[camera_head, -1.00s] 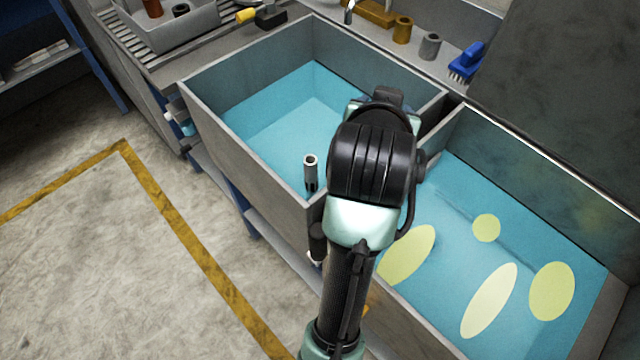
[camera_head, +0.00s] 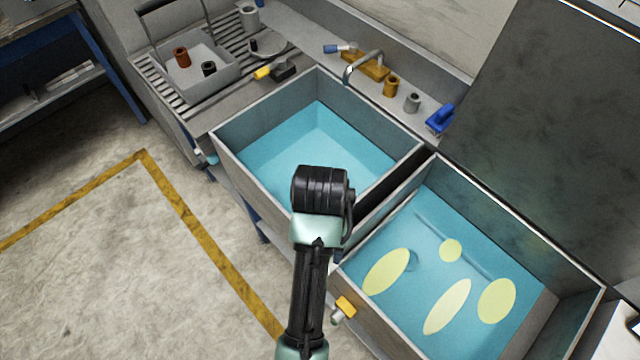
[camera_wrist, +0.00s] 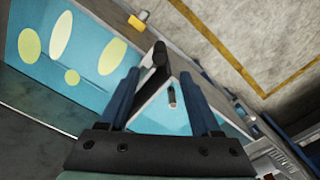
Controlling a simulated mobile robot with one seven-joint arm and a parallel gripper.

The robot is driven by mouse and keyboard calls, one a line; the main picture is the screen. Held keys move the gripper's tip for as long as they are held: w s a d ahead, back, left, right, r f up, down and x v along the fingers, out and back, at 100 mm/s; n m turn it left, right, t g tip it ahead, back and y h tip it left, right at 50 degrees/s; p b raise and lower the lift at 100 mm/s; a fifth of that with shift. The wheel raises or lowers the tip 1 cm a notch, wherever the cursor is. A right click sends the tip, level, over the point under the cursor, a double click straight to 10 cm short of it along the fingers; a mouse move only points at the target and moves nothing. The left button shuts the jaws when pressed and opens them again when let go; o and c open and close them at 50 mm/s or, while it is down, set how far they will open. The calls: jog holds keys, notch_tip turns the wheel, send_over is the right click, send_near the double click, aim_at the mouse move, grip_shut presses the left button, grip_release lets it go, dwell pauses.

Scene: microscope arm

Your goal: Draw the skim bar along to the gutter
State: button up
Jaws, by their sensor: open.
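The right basin (camera_head: 455,172) holds blue water with several pale yellow patches (camera_head: 447,306) on it. A faint dark straight line lies in the water behind the patches. I cannot tell whether it is the skim bar. A grey-brown strip (camera_head: 532,322) at the basin's right end may be the gutter. My gripper (camera_wrist: 160,73) is open, its two blue fingers apart. It points down over the area where the basins meet. A dark bar-like shape (camera_wrist: 152,72) shows between the fingers, apparently below them; I cannot tell if it is the skim bar or the divider. My arm hides the gripper in the head view.
The left basin (camera_head: 232,165) also holds blue water. A yellow-handled valve (camera_head: 345,306) sticks out at the front. A tap (camera_head: 362,66), cups and a blue brush (camera_head: 440,118) line the back ledge. Open floor lies left.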

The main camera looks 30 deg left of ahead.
notch_tip(320, 180, down, 13)
jog(key=shift+b, duration=0.4)
grip_shut()
dwell(0.4)
dwell(1.1)
